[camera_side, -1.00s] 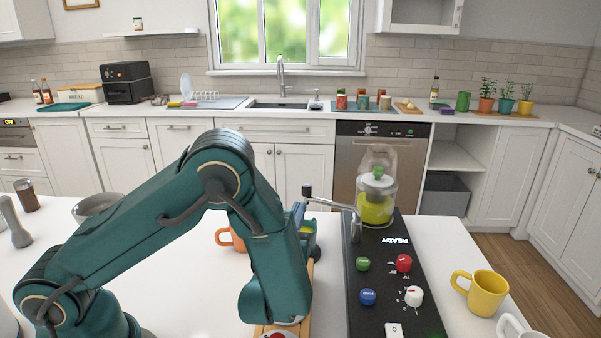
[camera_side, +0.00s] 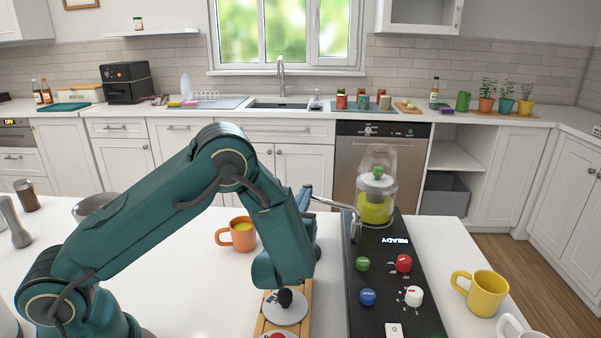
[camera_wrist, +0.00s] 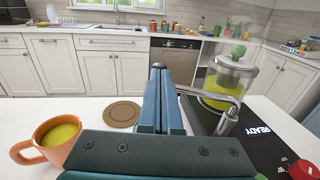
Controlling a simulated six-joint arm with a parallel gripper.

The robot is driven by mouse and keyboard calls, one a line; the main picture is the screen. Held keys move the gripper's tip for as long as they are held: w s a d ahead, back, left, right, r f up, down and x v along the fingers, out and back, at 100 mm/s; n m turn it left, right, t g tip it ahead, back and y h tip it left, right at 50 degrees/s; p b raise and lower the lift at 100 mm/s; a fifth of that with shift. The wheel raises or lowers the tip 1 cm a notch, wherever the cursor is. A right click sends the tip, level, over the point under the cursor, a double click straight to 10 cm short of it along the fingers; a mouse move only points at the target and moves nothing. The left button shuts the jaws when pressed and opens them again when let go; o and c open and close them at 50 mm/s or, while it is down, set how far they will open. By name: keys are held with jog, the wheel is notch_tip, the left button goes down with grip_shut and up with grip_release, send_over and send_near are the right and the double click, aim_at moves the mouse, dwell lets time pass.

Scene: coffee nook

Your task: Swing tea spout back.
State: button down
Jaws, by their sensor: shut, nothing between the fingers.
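The tea spout (camera_side: 335,204) is a thin metal tube on a post at the left edge of the black machine panel. It points left, and its outer end is hidden behind my gripper. In the wrist view the spout (camera_wrist: 203,92) runs from its post to the right side of my fingers; I cannot tell whether they touch. My gripper (camera_wrist: 159,68) is shut and empty, with its blue fingers pressed together. In the side view my gripper (camera_side: 304,197) is beside the spout's outer end, partly hidden by my wrist.
The glass tea jar (camera_side: 376,208) stands behind the spout post. An orange mug (camera_side: 237,235) of yellow-green liquid stands left of my arm. A brown coaster (camera_wrist: 123,114) lies left of my fingers. A wooden stand (camera_side: 272,303) is below my wrist. A yellow mug (camera_side: 482,293) stands right.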

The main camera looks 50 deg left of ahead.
jog(key=shift+a, duration=0.1)
jog(key=w+a+m+t+h, duration=0.1)
jog(key=w+a+m+h, duration=0.1)
jog(key=w, duration=0.6)
jog(key=shift+w+a+t+h, duration=0.25)
jog(key=shift+a+t+h, duration=0.15)
jog(key=shift+h, duration=0.2)
dwell(0.3)
dwell(0.4)
